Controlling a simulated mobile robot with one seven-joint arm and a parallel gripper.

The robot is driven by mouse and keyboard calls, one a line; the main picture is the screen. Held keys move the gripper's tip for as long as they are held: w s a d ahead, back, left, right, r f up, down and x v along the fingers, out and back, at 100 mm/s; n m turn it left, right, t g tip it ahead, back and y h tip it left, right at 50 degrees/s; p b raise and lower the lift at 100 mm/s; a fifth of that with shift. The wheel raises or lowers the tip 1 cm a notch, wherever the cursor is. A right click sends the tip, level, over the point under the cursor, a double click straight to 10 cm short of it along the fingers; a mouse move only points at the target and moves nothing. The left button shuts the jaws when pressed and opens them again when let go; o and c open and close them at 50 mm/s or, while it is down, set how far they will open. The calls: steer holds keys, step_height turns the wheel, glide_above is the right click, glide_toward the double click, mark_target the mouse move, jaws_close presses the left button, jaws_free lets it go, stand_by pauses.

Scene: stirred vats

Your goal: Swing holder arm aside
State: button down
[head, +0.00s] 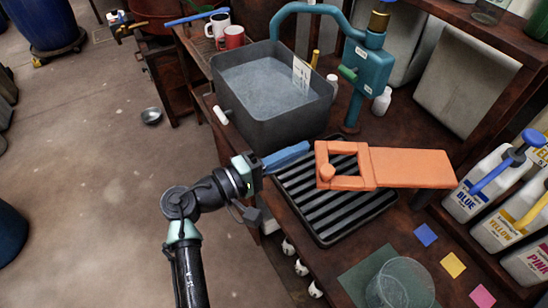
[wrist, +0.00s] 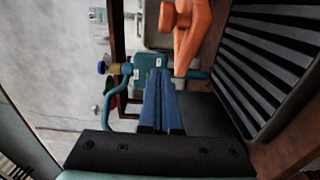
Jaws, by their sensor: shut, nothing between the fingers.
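The orange holder arm (head: 410,167) reaches across above the black slatted tray (head: 322,242), with a square open frame and a round knob at its left end and a flat plate to the right. In the wrist view the orange arm (wrist: 190,35) shows at the top, just beyond and right of my fingertips. My gripper (head: 303,148) has blue fingers that are shut and empty. Its tips point at the left end of the orange frame, close to it; I cannot tell whether they touch. The blue fingers also show in the wrist view (wrist: 158,80).
A grey vat (head: 285,128) of liquid stands behind my gripper, beside a teal pump unit (head: 367,68). A clear beaker (head: 400,285) stands at the front. Dye jugs (head: 475,190) stand at right, mugs (head: 231,38) at the back. Open floor lies left.

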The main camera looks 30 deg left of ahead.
steer(key=shift+s+d+p, duration=0.3)
steer(key=shift+d, duration=0.65)
steer(key=shift+s+d+p, duration=0.25)
steer(key=shift+d, duration=0.7)
steer(key=shift+d, duration=0.1)
